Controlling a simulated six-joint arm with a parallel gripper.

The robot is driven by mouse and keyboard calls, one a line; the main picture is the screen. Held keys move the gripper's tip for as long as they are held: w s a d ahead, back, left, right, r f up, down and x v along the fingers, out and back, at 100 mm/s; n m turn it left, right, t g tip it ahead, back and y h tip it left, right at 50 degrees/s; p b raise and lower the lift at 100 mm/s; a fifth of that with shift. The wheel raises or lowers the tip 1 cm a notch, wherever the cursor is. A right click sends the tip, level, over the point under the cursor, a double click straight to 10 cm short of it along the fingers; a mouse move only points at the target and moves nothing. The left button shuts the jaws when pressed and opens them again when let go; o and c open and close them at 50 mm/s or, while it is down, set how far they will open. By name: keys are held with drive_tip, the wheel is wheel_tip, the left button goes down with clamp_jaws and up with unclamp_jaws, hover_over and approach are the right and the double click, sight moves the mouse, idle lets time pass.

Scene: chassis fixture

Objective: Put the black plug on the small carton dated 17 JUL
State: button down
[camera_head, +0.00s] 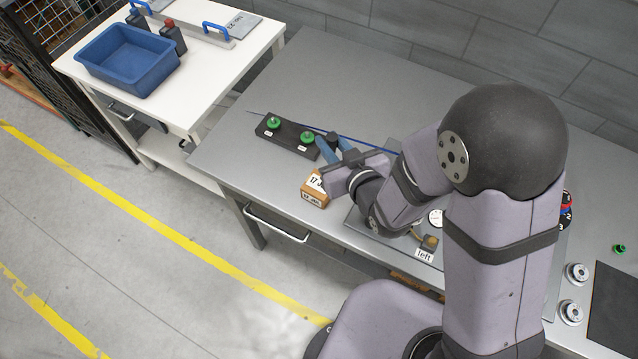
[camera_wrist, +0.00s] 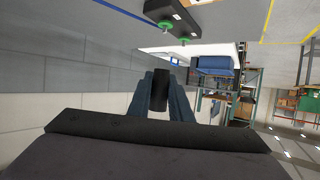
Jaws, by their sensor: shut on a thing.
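The small carton (camera_head: 312,198) is orange-brown with a white label reading 17 JUL. It sits on the grey bench near its front edge, partly behind my gripper's body. My gripper (camera_head: 333,146) has blue fingers shut on the black plug (camera_head: 333,136). In the wrist view, the plug (camera_wrist: 159,91) stands between the two fingertips. In the head view the fingers and plug appear just behind and right of the carton, apart from it. The plug's height above the bench is hard to tell.
A black block (camera_head: 267,134) with two green knobs lies left of my gripper; it also shows in the wrist view (camera_wrist: 170,12). A thin blue line (camera_head: 365,143) runs behind the fingers. A white table with a blue bin (camera_head: 127,62) stands left. The bench's back left is clear.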

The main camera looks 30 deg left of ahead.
drive_tip(key=s+a+n+g+y, duration=0.1)
drive_tip(key=s+a+n, duration=0.1)
drive_tip(key=s, duration=0.1)
hover_over(318, 182)
drive_tip(key=shift+f+p, duration=0.4)
drive_tip(key=shift+f, duration=3.05)
drive_tip(key=shift+f+p, duration=0.4)
drive_tip(key=shift+f, duration=1.5)
drive_tip(key=shift+f+b, duration=0.25)
drive_tip(key=shift+b, duration=0.05)
drive_tip(key=c, duration=1.6)
unclamp_jaws()
